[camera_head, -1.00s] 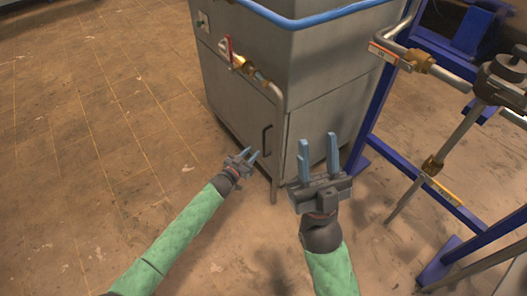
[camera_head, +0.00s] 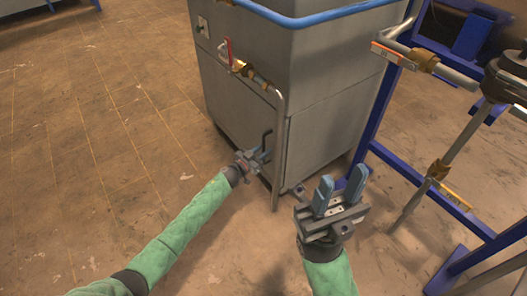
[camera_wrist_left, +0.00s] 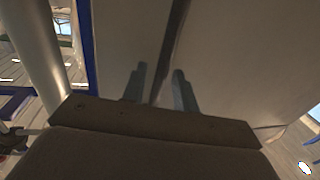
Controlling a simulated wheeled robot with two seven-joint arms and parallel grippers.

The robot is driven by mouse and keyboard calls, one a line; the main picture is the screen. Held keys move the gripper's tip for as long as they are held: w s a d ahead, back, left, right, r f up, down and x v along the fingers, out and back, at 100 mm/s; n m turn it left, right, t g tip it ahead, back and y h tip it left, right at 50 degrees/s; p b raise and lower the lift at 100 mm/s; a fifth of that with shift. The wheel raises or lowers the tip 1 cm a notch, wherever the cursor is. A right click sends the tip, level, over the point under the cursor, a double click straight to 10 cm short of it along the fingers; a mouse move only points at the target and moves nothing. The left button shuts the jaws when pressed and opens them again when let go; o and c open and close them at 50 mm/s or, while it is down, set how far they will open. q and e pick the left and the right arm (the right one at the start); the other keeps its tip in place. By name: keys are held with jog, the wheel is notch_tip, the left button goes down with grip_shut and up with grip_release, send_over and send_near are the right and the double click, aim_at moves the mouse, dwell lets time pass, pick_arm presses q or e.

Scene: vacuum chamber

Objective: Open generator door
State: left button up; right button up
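The generator is a grey metal cabinet (camera_head: 325,110) with a lower door panel and a dark vertical bar handle (camera_head: 266,139) near its front corner. My left gripper (camera_head: 261,154) is at the lower part of this handle. In the left wrist view the dark handle (camera_wrist_left: 170,48) runs between the two fingers of my left gripper (camera_wrist_left: 159,85), with a gap between the fingers, so it looks open around the handle. Whether a finger touches it I cannot tell. The door looks shut. My right gripper (camera_head: 340,192) is open and empty, in front of the cabinet's lower right.
A grey vertical pipe (camera_head: 279,150) runs down the cabinet corner close to the handle; it also shows in the left wrist view (camera_wrist_left: 38,45). A blue frame (camera_head: 375,110) with pipes and valves stands at the right. The floor at the left is clear.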

pick_arm(q)
jog(key=shift+w+d, duration=0.25)
grip_shut()
jog(key=shift+a, duration=0.1)
